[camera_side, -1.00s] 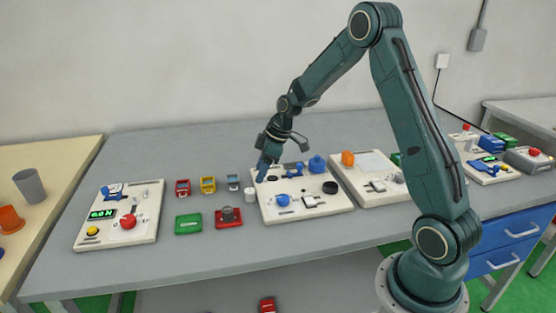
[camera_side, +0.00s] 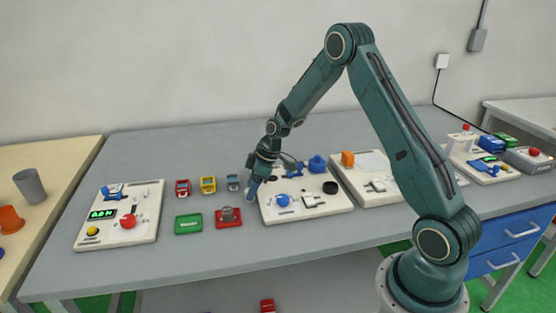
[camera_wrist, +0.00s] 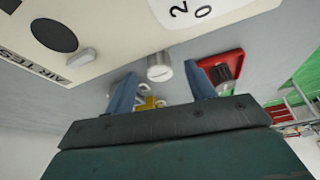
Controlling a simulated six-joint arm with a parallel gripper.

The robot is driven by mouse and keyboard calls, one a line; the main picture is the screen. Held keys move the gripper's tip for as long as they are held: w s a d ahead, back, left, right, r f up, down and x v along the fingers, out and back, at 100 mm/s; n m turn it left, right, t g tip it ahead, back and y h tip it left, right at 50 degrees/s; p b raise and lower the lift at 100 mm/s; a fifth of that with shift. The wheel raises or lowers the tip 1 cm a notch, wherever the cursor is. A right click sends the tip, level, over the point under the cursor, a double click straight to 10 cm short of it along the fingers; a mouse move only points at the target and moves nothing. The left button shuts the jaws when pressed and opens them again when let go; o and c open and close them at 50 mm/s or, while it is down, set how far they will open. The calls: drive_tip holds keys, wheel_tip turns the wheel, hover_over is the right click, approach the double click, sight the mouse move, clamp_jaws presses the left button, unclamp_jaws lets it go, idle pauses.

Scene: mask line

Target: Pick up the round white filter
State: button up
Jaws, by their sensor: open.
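The round white filter (camera_wrist: 159,68) is a small pale cylinder on the grey table, just beside the left edge of the middle board in the side view. It shows between my blue fingertips in the wrist view, with visible gaps on both sides. In the side view my gripper hides most or all of it. My gripper (camera_side: 251,190) is open, low and pointing down at the filter's place; it also shows in the wrist view (camera_wrist: 160,72). I cannot tell how far down the fingers reach along it.
The middle board (camera_side: 335,206) with blue and black parts lies close on the right. A red tray (camera_side: 229,223) with a grey round part lies to the left, beside a green box (camera_side: 188,224). Small red, yellow (camera_side: 208,185) and blue-grey items stand behind. The table's front strip is clear.

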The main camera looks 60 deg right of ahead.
drive_tip(key=shift+w+a+f, duration=0.1)
drive_tip(key=shift+w+f, duration=0.05)
drive_tip(key=shift+f, duration=0.15)
drive_tip(key=c, duration=1)
drive_tip(key=shift+r, duration=0.15)
drive_tip(key=shift+c, duration=0.2)
wheel_tip(320, 180, up, 20)
idle(0.7)
